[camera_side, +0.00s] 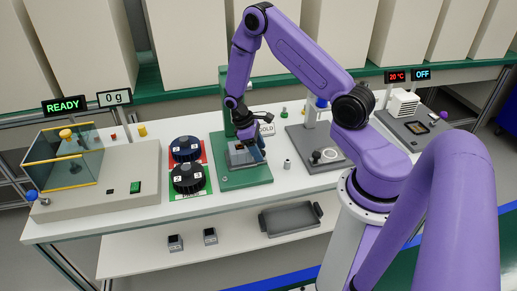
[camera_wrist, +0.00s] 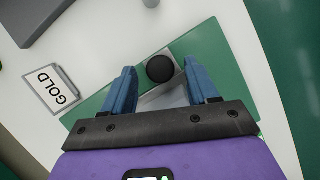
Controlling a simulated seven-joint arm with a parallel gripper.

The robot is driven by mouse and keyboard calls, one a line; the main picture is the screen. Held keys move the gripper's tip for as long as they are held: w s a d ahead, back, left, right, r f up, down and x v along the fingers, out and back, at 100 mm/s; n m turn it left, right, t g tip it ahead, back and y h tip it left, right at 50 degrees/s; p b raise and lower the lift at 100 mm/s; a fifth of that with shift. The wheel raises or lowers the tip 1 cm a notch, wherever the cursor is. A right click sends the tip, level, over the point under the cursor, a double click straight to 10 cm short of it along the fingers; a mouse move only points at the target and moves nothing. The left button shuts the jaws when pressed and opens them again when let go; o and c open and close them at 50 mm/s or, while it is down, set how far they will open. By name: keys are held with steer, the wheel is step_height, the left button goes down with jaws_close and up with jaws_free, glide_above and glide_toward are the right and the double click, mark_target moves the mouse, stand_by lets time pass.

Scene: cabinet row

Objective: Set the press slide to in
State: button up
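The green press (camera_side: 245,180) stands mid-bench, with a grey plate (camera_side: 236,158) on its base, which I take to be the slide. In the wrist view, a round black knob (camera_wrist: 160,68) sits on a grey slide piece (camera_wrist: 170,97) over the green base (camera_wrist: 210,47). My gripper (camera_wrist: 159,66) is open, one blue finger on each side of the knob, with a gap on both sides. In the side view my gripper (camera_side: 255,152) is low over the press base and hides the knob. I cannot tell the slide's exact position.
A GOLD sign (camera_side: 267,129) stands just right of the press. Two dark dials (camera_side: 187,178) are close on its left. A small grey weight (camera_side: 287,163) and a grey stand base (camera_side: 318,148) are to the right. A glass-sided balance (camera_side: 75,172) is far left.

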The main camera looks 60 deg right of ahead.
steer(key=shift+r, duration=0.5)
step_height(320, 180, up, 2)
steer(key=shift+r, duration=0.2)
steer(key=s+a+r, duration=0.5)
steer(key=s+r, duration=0.4)
steer(key=s, duration=0.4)
steer(key=shift+r, duration=0.3)
steer(key=shift+s, duration=0.1)
steer(key=shift+c, duration=0.2)
